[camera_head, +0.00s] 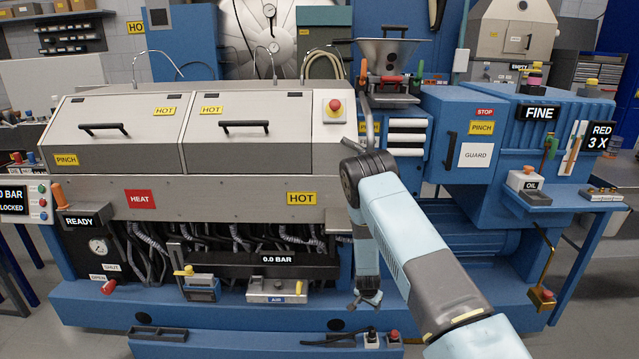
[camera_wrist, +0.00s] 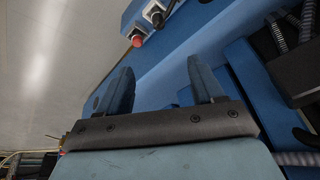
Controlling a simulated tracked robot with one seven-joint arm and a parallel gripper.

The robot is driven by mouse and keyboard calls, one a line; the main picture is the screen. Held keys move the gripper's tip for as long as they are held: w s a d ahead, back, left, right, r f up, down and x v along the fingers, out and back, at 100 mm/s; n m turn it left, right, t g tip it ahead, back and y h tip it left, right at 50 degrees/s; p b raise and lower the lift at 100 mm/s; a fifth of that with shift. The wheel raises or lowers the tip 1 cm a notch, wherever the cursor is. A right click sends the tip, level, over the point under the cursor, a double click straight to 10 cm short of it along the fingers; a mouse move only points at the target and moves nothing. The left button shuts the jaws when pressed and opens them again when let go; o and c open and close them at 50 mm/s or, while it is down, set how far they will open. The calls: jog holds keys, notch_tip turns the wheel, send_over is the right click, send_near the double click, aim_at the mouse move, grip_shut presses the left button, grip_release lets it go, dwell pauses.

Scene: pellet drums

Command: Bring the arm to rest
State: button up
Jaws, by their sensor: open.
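My gripper (camera_head: 367,299) hangs low in front of the blue machine base (camera_head: 220,312), at the end of my light-blue arm. In the head view the arm rises from the lower right, bends at a dark joint and drops straight down. In the wrist view my gripper (camera_wrist: 160,88) has its two blue fingers apart with nothing between them. Behind them are the blue base and the grey floor (camera_wrist: 60,60). From these views I cannot tell how far the fingers are from the base.
Close below my gripper are a switch box (camera_head: 371,338) and a red button (camera_head: 394,336) on the front step. The air unit (camera_head: 277,289) is to its left. The gauge panel with hoses, guard box (camera_head: 476,153) and oil shelf (camera_head: 530,194) surround the arm. Open floor (camera_head: 600,300) lies right.

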notch_tip(320, 180, up, 26)
jog(key=n+y, duration=0.1)
jog(key=s+r+n+y, duration=0.1)
jog(key=s+r, duration=0.3)
jog(key=r, duration=0.7)
jog(key=s+r+n, duration=0.1)
jog(key=s+r, duration=0.4)
jog(key=r, duration=0.5)
jog(key=s+d+r+n+t, duration=0.1)
jog(key=s+d+r+n, duration=0.15)
jog(key=s+r, duration=1.2)
jog(key=s+d+r+n, duration=0.1)
jog(key=s, duration=0.9)
jog(key=s+d+r+n+t, duration=0.1)
jog(key=s+r, duration=0.1)
jog(key=s, duration=0.8)
jog(key=shift+r, duration=0.3)
